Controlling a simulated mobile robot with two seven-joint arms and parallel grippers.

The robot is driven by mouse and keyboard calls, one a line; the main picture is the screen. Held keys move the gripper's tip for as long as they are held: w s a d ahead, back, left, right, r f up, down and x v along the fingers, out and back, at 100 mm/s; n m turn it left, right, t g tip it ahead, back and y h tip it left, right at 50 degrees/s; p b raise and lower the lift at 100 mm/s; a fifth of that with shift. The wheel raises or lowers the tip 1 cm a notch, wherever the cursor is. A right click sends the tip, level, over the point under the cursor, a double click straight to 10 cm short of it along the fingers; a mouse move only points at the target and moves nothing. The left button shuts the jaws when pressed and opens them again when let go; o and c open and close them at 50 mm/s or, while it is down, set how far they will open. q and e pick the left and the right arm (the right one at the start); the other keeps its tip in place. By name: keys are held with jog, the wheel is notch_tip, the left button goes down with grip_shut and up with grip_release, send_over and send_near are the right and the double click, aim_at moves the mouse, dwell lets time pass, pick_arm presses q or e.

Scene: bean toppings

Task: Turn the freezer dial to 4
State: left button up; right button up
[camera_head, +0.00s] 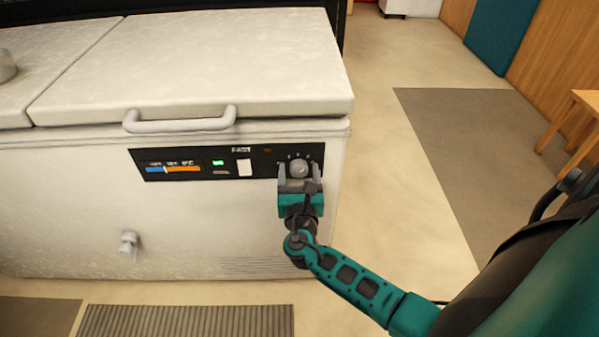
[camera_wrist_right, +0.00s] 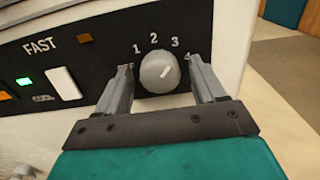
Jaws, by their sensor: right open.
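The freezer (camera_head: 80,215) is a white chest with a black control panel (camera_head: 262,157) on its front. The round grey dial (camera_head: 299,168) sits at the panel's right end. In the right wrist view the dial (camera_wrist_right: 160,72) has the numbers 1 to 4 around its top, and its white mark points up and right, roughly toward 3 or 4. My right gripper (camera_head: 297,175) is open, with one finger on each side of the dial. In the wrist view its fingers (camera_wrist_right: 163,85) show gaps to the dial. My left gripper is not in view.
A green-lit indicator (camera_wrist_right: 24,82) and a white switch (camera_wrist_right: 63,83) lie left of the dial. The lid handle (camera_head: 180,121) sticks out above the panel. A drain tap (camera_head: 129,243) is low on the front. Open floor (camera_head: 390,215) lies to the right, with a wooden stool (camera_head: 580,115) beyond.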

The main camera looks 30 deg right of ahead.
jog(key=c, duration=1)
jog(key=shift+c, duration=0.2)
jog(key=m+b, duration=0.3)
jog(key=m, duration=0.2)
jog(key=shift+f, duration=0.1)
jog(key=shift+m+b, duration=0.9)
jog(key=shift+m, duration=0.5)
jog(key=shift+r+m, duration=0.2)
jog(key=shift+m, duration=0.1)
